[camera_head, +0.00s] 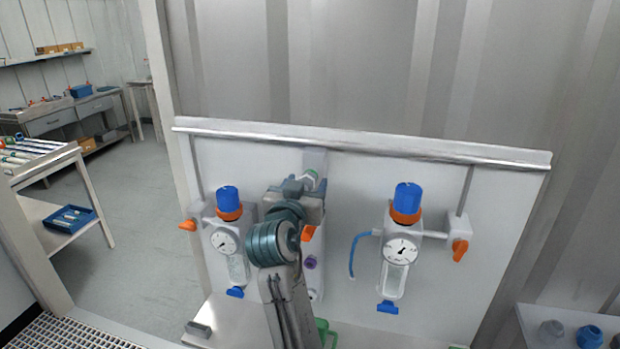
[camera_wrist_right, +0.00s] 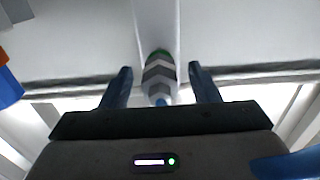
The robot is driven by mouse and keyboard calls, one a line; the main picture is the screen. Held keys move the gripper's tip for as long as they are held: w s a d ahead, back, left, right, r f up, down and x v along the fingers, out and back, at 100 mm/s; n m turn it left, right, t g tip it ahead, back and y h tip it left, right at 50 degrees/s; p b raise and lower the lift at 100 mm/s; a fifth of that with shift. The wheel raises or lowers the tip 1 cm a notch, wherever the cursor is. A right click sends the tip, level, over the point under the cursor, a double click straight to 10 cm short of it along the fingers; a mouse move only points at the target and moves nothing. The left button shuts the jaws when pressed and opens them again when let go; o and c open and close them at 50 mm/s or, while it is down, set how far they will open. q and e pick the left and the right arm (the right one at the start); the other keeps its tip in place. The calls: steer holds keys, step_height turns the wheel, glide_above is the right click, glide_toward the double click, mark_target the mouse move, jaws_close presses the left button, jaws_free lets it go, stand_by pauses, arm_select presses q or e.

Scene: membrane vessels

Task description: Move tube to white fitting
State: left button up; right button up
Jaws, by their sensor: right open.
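A short curved blue tube (camera_head: 355,256) hangs from the left port of the right-hand regulator. My right gripper (camera_head: 296,187) is at the middle of the white panel, just below a pale fitting with a green band (camera_head: 312,180). In the right wrist view my right gripper (camera_wrist_right: 160,70) is open, its two blue fingers either side of a grey-and-white hexagonal fitting (camera_wrist_right: 158,74) with a green ring and a small blue end. A gap shows on both sides of it. I cannot tell whether that blue end is a tube. My left gripper is not in view.
The right-hand regulator (camera_head: 401,250) and left-hand regulator (camera_head: 227,242) have blue knobs and flank my arm. Orange valve handles (camera_head: 460,250) (camera_head: 188,225) stick out at both sides. A metal rail (camera_head: 360,143) runs along the panel top. My arm hides the panel's lower middle.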

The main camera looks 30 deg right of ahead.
stand_by(0.5)
stand_by(0.4)
jaws_close()
steer(key=shift+a+f, duration=0.1)
steer(key=shift+f, duration=0.1)
